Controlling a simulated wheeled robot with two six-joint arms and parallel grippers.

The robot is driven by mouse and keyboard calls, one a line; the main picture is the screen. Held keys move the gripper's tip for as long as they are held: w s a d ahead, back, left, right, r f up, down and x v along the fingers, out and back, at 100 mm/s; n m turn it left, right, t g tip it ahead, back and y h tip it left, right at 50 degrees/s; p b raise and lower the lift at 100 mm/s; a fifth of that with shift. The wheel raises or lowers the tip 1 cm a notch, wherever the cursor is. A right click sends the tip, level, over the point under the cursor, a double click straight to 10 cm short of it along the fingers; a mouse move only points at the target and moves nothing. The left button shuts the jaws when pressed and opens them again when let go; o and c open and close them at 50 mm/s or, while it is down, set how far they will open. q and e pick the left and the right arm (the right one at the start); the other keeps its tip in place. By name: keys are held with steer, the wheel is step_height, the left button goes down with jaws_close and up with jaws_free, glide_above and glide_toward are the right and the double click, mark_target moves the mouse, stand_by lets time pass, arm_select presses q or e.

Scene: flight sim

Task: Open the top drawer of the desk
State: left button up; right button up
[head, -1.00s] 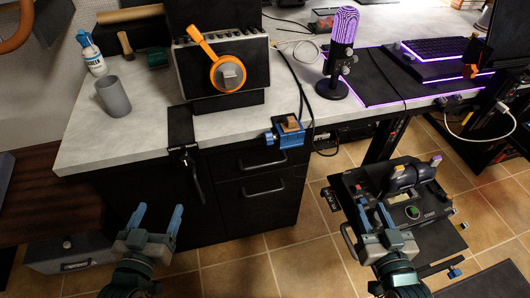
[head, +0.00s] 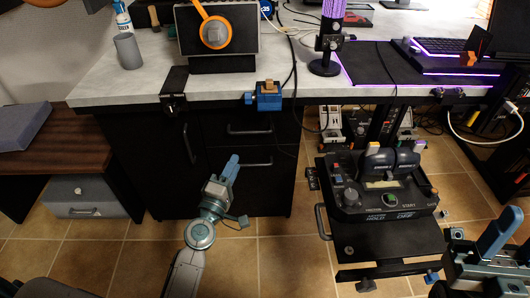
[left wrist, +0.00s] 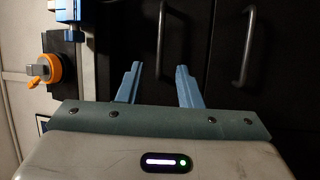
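The desk (head: 140,92) has a black cabinet under its grey top. The top drawer (head: 222,133) appears shut, with a horizontal black handle (head: 250,132). A lower drawer handle (head: 257,163) is beneath it. My left gripper (head: 230,168) is below and in front of the top handle, turned on its side. In the left wrist view, its two blue fingers are apart and empty (left wrist: 157,85), with the top handle (left wrist: 162,40) beyond the gap and the lower handle (left wrist: 246,45) to the right. My right gripper (head: 497,235) is at the far right, partly cut off; its opening is unclear.
A blue clamp (head: 264,97) sits on the desk edge above the drawer. A door handle (head: 188,143) is left of the drawers. A throttle panel (head: 385,195) stands right of the cabinet. A wooden side desk (head: 60,160) is at left. Tiled floor lies in front.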

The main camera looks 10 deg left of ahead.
arm_select(q)
steer(key=r+p, duration=0.2)
glide_above(248, 138)
steer(key=s+d, duration=0.2)
steer(key=s, duration=0.3)
steer(key=shift+s+a+f, duration=0.15)
steer(key=shift+s, duration=0.05)
jaws_close()
